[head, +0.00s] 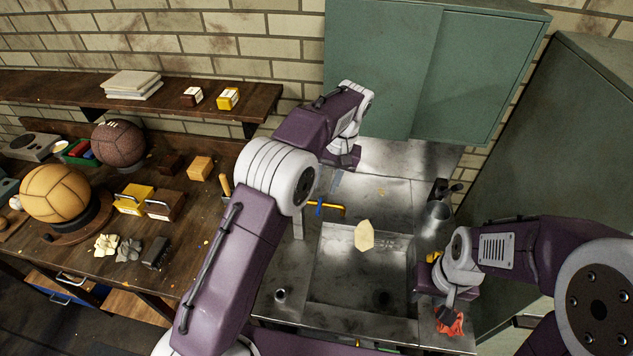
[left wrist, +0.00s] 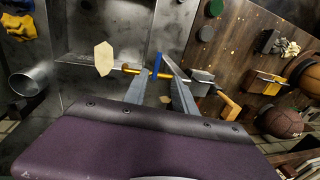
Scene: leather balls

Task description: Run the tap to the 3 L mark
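The brass tap (head: 340,209) has a blue handle (head: 320,207) and stands at the left side of the metal sink (head: 345,285). In the left wrist view, the blue handle (left wrist: 157,65) shows just beyond and between my left gripper's (left wrist: 160,75) two spread fingers. That gripper (head: 338,183) is open and empty, above the tap in the head view. A pale flat irregular piece (head: 364,236) shows beside the spout's end; I cannot tell its height. No 3 L mark is readable. My right gripper (head: 444,300) is at the sink's right side, its fingers unclear.
A grey metal cylinder (head: 437,222) stands right of the sink, with yellow gloves (left wrist: 18,32) near it. A red cloth (head: 449,322) lies below my right gripper. The wooden bench (head: 205,230) at left holds balls and blocks. Green cabinets (head: 430,75) hang behind.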

